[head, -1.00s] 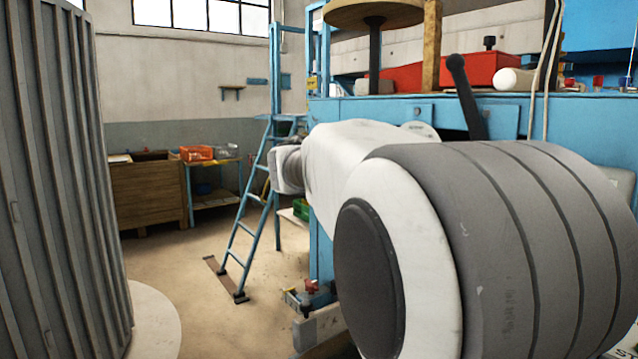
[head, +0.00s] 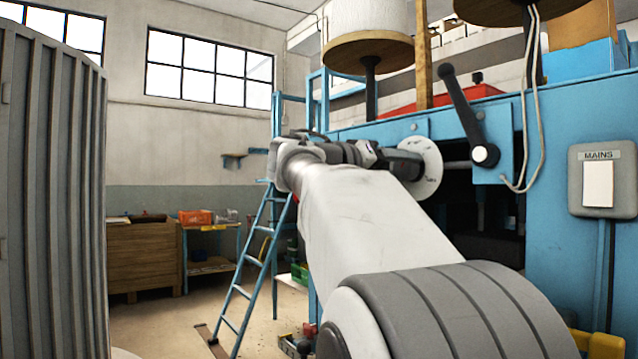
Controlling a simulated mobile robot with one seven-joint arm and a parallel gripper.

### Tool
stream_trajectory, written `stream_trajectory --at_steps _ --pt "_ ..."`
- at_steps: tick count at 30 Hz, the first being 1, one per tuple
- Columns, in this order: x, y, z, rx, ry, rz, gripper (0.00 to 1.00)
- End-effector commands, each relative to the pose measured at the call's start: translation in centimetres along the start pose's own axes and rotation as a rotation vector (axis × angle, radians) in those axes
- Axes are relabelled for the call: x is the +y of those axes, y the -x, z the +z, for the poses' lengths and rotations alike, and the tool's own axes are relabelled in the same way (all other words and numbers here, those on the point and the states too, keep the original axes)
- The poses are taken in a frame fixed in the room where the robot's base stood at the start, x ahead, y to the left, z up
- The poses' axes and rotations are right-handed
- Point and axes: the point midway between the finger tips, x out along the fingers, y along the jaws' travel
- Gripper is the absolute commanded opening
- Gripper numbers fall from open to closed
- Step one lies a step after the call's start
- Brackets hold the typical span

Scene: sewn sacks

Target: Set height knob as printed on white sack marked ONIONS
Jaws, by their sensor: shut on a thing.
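My gripper (head: 408,165) is at the front of the blue machine, right up against a round white dial plate (head: 432,178) with small dark marks. It is shut on the knob at the middle of this dial, which my gripper hides. The marks are too small to read, and the knob's setting cannot be told. No sack marked ONIONS is in view.
A black crank lever (head: 462,105) juts out just right of the dial. A grey MAINS switch box (head: 603,210) is on the blue machine (head: 555,180) further right. A blue ladder (head: 262,262) stands left of the machine, and a grey ribbed shutter (head: 50,190) fills the left edge.

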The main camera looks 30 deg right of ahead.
Motion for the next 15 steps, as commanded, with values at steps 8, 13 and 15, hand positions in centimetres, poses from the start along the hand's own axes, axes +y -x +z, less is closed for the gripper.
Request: stream_trajectory --at_steps 8,13,15 --pt "-0.07 -0.01 0.07 -0.002 -0.158 -0.001 0.01" --pt "-0.02 -0.01 0.02 -0.001 -0.211 0.0 0.01" --pt "-0.01 -0.01 0.01 -0.001 -0.223 0.0 0.01"
